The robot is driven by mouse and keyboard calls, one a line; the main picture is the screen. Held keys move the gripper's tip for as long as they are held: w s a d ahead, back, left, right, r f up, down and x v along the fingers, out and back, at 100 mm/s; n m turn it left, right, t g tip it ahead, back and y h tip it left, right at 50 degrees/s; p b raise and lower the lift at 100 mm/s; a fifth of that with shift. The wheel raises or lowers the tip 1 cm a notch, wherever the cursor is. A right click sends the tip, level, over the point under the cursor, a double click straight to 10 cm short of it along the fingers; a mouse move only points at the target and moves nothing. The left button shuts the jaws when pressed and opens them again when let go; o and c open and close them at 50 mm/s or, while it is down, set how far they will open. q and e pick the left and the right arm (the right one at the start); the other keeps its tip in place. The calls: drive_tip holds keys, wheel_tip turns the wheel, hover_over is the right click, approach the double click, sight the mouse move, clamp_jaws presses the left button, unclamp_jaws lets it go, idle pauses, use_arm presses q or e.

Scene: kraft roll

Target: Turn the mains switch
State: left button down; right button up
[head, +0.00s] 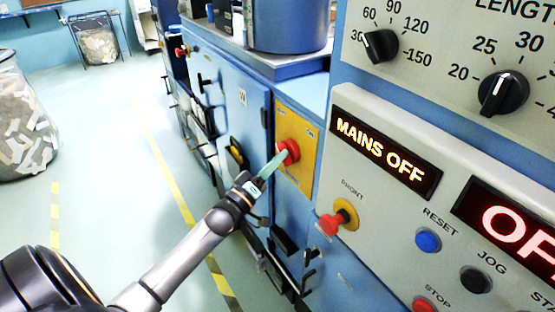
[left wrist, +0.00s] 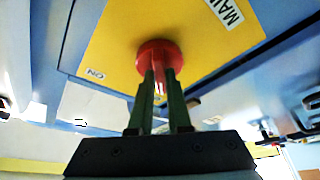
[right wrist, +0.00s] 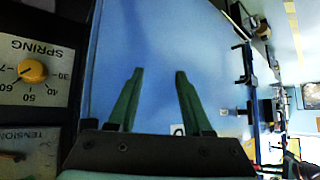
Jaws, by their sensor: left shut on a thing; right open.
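The mains switch is a red knob (head: 291,149) on a yellow plate (head: 303,168) on the blue cabinet side. In the left wrist view the red knob (left wrist: 160,48) sits on the yellow plate (left wrist: 110,38), with an ON label and a partly cut-off MAIN label. My left gripper (head: 279,159) is shut on the knob; its fingers (left wrist: 159,76) grip its handle from both sides. A lit display (head: 385,152) reads MAINS OFF. My right gripper (right wrist: 154,74) is open and empty in front of a blue panel in the right wrist view.
A yellow SPRING dial (right wrist: 32,70) is left of my right gripper. A wire bin (head: 25,125) stands far left; the floor between is clear.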

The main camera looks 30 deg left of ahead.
use_arm(q)
drive_tip(key=shift+f+m, duration=0.1)
drive_tip(key=shift+m, duration=0.2)
drive_tip(key=m+g+h+b, duration=0.1)
drive_tip(key=m+h+b, duration=0.2)
drive_tip(key=m, duration=0.5)
drive_tip(key=m+g+h+b, duration=0.2)
drive_tip(key=m+h+b, duration=0.1)
drive_tip(key=m, duration=0.5)
drive_tip(key=a+m+g+h+b, duration=0.1)
drive_tip(key=m+h+b, duration=0.2)
drive_tip(key=m+h, duration=0.2)
drive_tip(key=shift+w+m+g, duration=0.2)
drive_tip(key=shift+m+g, duration=0.1)
drive_tip(key=shift+m, duration=1.5)
drive_tip(key=shift+m+b, duration=0.3)
drive_tip(key=c, duration=0.9)
unclamp_jaws()
drive_tip(key=shift+o, duration=0.2)
drive_tip(key=shift+s, duration=0.1)
